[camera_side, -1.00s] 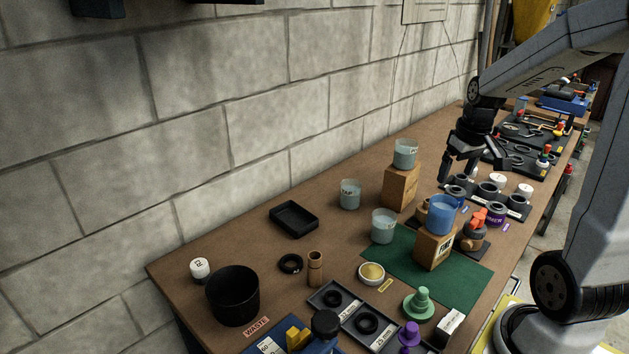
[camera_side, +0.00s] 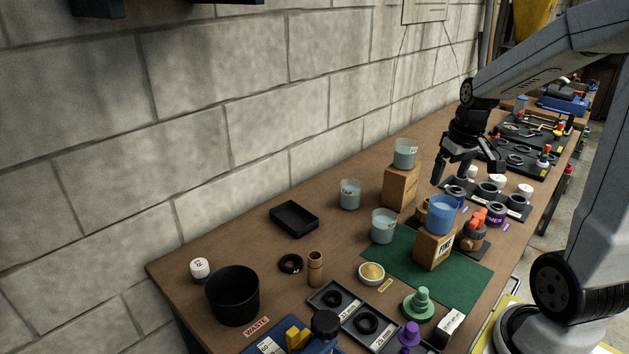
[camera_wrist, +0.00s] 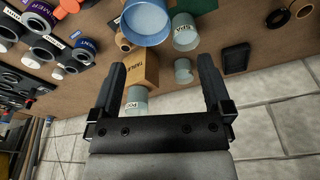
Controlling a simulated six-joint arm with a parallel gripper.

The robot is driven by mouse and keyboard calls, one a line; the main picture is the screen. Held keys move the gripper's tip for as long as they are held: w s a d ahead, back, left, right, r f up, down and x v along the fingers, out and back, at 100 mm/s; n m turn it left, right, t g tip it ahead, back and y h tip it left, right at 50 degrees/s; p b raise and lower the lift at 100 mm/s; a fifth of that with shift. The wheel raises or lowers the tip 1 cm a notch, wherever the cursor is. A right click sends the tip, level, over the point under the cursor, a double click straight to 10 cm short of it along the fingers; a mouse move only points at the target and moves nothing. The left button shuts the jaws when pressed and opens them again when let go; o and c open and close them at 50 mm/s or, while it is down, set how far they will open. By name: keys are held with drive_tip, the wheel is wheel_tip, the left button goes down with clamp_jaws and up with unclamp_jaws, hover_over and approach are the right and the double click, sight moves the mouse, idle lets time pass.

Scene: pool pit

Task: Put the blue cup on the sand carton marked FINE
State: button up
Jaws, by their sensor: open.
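The blue cup (camera_side: 441,214) stands upright on top of the sand carton marked FINE (camera_side: 433,250), at the edge of the green mat (camera_side: 470,283). In the wrist view the blue cup (camera_wrist: 147,20) is at the top, beyond the fingertips, and the FINE carton is hidden. My gripper (camera_side: 468,178) is open and empty, above the bench behind the cup and apart from it. In the wrist view my gripper's fingers (camera_wrist: 162,75) are spread wide, with the second carton (camera_wrist: 140,68) showing between them.
The second carton (camera_side: 400,187) bears a clear grey cup (camera_side: 405,153). Two more clear cups (camera_side: 350,194) (camera_side: 383,226) stand nearby. Jars and dark rings (camera_side: 487,190) crowd the bench behind the mat. A black tray (camera_side: 294,219) and a waste bin (camera_side: 233,295) lie toward the left.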

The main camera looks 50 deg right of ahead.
drive_tip(key=a+f+n, duration=0.1)
drive_tip(key=a+f, duration=0.2)
drive_tip(key=a, duration=0.4)
drive_tip(key=w+a+f+n, duration=0.1)
drive_tip(key=a+f, duration=0.2)
drive_tip(key=a, duration=0.4)
drive_tip(key=a+f+n+t, duration=0.1)
drive_tip(key=a+f+n, duration=0.1)
drive_tip(key=a, duration=0.5)
drive_tip(key=shift+w+f+y, duration=0.15)
drive_tip(key=shift+f+y, duration=0.15)
drive_tip(key=shift+f, duration=0.45)
